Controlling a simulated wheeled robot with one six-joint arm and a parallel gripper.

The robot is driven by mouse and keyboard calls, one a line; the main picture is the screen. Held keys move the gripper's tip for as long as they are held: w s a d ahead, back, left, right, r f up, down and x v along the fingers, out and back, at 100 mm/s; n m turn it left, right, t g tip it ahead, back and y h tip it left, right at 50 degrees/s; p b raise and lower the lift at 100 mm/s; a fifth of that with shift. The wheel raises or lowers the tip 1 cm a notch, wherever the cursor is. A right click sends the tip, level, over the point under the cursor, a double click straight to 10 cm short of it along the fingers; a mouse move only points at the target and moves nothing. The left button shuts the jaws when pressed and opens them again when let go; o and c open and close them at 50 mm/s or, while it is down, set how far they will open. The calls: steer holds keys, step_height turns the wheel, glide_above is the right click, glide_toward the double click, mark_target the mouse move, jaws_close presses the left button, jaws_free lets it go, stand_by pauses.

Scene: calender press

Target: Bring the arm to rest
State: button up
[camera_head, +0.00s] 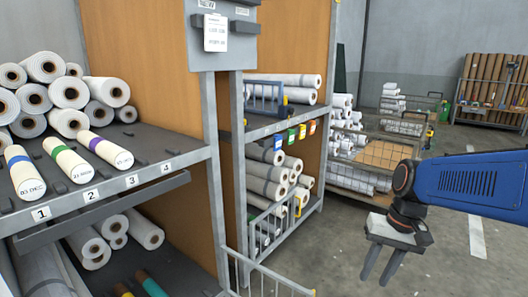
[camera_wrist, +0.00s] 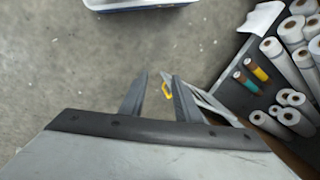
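My gripper (camera_head: 376,279) hangs at the right of the head view, at the end of my blue arm (camera_head: 470,183). Its two dark fingers point down over the grey floor and stand apart. In the wrist view my gripper (camera_wrist: 158,80) also shows two separate fingers with floor between them. A small yellow part (camera_wrist: 167,91) shows in that gap, seemingly beyond the fingers. I see nothing held. The arm reaches in from the right edge and appears clear of the shelves.
A rack (camera_head: 188,162) with numbered slots and several white rolls stands at the left. A second rack (camera_head: 290,125) with a grey open gate (camera_head: 262,280) is in the middle. Wire carts (camera_head: 405,125) stand behind my gripper. Floor (camera_head: 455,255) at the right is clear.

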steer(key=s+n+t+h, duration=0.1)
steer(key=s+t, duration=0.1)
steer(key=s, duration=0.3)
steer(key=s+d+r+n+t+h, duration=0.1)
steer(key=s+t, duration=0.1)
steer(key=s, duration=0.3)
steer(key=shift+s+d+r+n+t, duration=0.2)
steer(key=shift+s+d+n+t, duration=0.1)
steer(key=shift+n+t, duration=0.1)
steer(key=shift+a, duration=0.1)
